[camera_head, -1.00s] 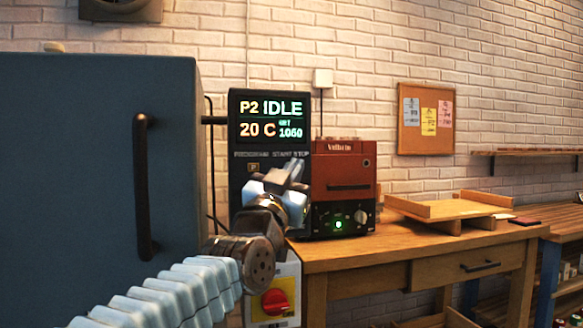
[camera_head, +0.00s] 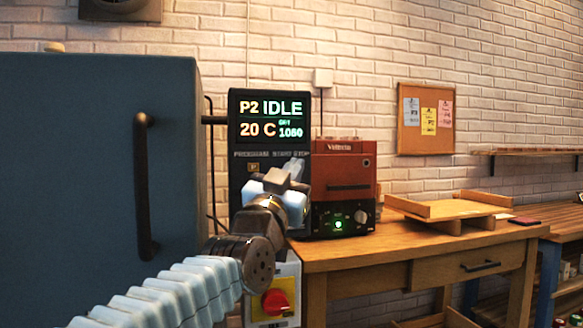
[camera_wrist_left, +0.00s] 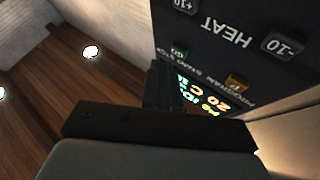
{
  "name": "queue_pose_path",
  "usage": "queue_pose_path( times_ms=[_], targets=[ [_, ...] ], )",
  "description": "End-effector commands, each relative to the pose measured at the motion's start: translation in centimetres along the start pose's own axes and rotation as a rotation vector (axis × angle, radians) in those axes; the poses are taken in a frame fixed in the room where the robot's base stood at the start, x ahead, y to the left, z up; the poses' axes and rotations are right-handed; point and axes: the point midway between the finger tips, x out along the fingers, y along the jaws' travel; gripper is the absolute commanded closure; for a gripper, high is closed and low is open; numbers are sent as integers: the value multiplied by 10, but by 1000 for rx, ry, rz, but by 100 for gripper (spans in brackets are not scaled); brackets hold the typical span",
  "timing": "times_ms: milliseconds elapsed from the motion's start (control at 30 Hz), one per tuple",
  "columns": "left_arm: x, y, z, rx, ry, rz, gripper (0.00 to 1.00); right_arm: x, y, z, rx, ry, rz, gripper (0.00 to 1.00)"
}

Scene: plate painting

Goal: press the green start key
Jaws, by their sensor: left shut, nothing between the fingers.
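The dark control panel (camera_head: 236,180) beside the kiln reads "P2 IDLE", "20 C" and "1060". In the left wrist view it appears upside down, and the green start key (camera_wrist_left: 180,49) shows just past the fingertips. My left gripper (camera_head: 294,168) is shut and empty in front of the panel, under the "START" label. In the head view it hides the green key. In the left wrist view its dark fingers (camera_wrist_left: 161,73) are close to the key; I cannot tell whether they touch it. My right gripper is not in view.
An amber "P" key (camera_head: 253,168) lies left of the gripper. The blue kiln door (camera_head: 70,170) with a black handle (camera_head: 143,185) fills the left. A red switch (camera_head: 275,302) is below. A small red oven (camera_head: 343,165) stands on the wooden table (camera_head: 385,250) at right.

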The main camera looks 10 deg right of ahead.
Motion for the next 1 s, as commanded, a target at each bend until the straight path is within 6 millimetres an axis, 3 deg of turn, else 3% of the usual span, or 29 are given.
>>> queue_pose_path(
  times_ms=[1000],
  targets=[
    [6,-4,4,0,0,0,100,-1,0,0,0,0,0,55]
  ],
)
